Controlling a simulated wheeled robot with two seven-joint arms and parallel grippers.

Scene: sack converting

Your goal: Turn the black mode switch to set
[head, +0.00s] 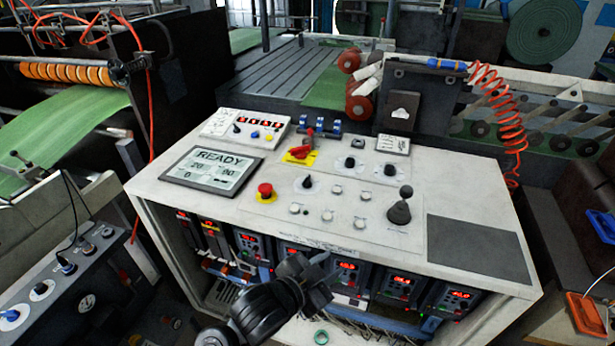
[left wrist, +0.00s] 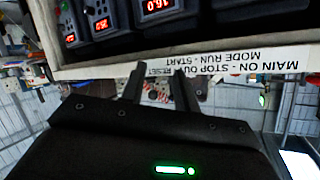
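Several black rotary knobs sit on the white console top. One black knob with a pale pointer (head: 308,183) stands right of the red emergency button; two others, a left one (head: 350,162) and a right one (head: 390,170), sit further back. I cannot read which is marked as the mode switch, nor its positions. My left gripper (head: 326,274) is in front of the console's front edge, apart from the knobs. In the left wrist view its two fingers (left wrist: 160,82) are apart with nothing between them. My right gripper is not in view.
The console (head: 390,240) also carries a READY screen (head: 212,170), a red emergency button (head: 265,191), a red rotary handle (head: 302,147) and a black joystick (head: 400,209). A printed label strip (left wrist: 250,65) runs along the front edge. Drives with red displays (head: 405,281) sit below.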

